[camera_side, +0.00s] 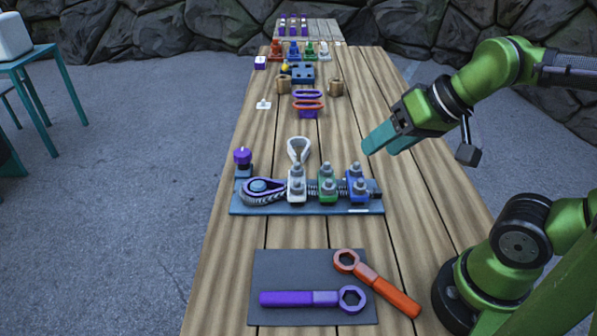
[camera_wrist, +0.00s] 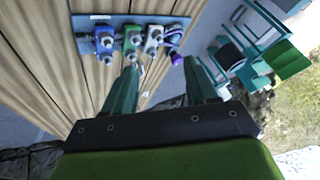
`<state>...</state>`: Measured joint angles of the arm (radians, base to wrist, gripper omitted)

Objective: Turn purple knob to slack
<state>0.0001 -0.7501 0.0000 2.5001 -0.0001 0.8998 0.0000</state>
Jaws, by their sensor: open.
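The purple knob (camera_side: 242,156) stands at the back left corner of a blue base plate (camera_side: 330,209) on the wooden table. In the wrist view the purple knob (camera_wrist: 176,58) shows at the right end of the plate, between and beyond my fingertips. The plate carries a purple loop with a cable eye (camera_side: 258,187) and white, green and blue clamp blocks with grey nuts. My gripper (camera_side: 379,142) is open and empty, in the air to the right of the plate and well apart from the knob. Its teal fingers (camera_wrist: 163,77) are spread in the wrist view.
A dark mat (camera_side: 285,262) at the near end holds a purple wrench (camera_side: 300,299); an orange wrench (camera_side: 375,283) lies partly on it. A white loop handle (camera_side: 299,149) stands behind the plate. Farther back are purple and orange rings (camera_side: 308,100) and several small parts.

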